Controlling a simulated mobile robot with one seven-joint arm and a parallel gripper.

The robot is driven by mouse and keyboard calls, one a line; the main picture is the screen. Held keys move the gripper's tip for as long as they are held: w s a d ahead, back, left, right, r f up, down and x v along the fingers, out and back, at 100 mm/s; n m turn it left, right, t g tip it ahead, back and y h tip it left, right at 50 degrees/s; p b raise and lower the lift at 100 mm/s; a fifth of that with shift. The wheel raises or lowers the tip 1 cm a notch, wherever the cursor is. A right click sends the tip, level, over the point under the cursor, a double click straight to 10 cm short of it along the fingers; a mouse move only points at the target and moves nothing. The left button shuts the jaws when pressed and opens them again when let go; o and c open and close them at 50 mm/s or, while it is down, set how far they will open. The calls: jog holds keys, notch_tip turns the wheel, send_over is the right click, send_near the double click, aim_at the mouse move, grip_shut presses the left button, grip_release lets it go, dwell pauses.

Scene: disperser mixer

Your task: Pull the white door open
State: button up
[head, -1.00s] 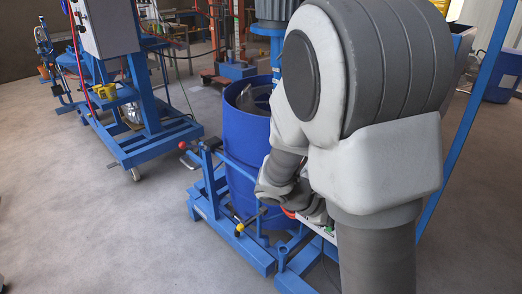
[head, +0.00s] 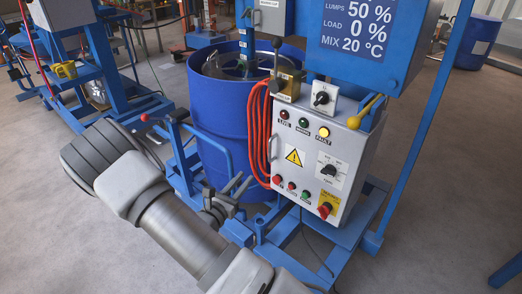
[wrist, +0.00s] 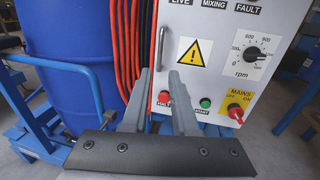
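The white door (head: 308,160) is the front of the control box, with lamps, knobs and a yellow warning triangle. It appears closed, flush with the box. In the wrist view the door (wrist: 222,80) fills the upper right. A slim grey upright handle (head: 271,148) is at its left edge; it also shows in the wrist view (wrist: 159,52), just beyond the fingertips. My gripper (head: 228,192) is left of and below the door in the head view. In the wrist view my gripper (wrist: 160,78) is open and empty, its fingers pointing at the lower handle area. I see no contact.
Orange hoses (head: 257,130) hang just left of the handle. A blue drum (head: 222,105) stands behind them. A red switch (head: 325,209) sticks out at the door's lower right. The blue frame (head: 372,205) surrounds the box; grey floor (head: 440,190) is free at right.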

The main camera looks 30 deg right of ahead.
aim_at(270, 159)
jog(key=b+x, duration=0.3)
jog(key=x, duration=1.4)
jog(key=shift+d+r, duration=0.1)
jog(key=shift+d, duration=0.05)
jog(key=shift+c, duration=0.2)
grip_shut()
dwell(0.5)
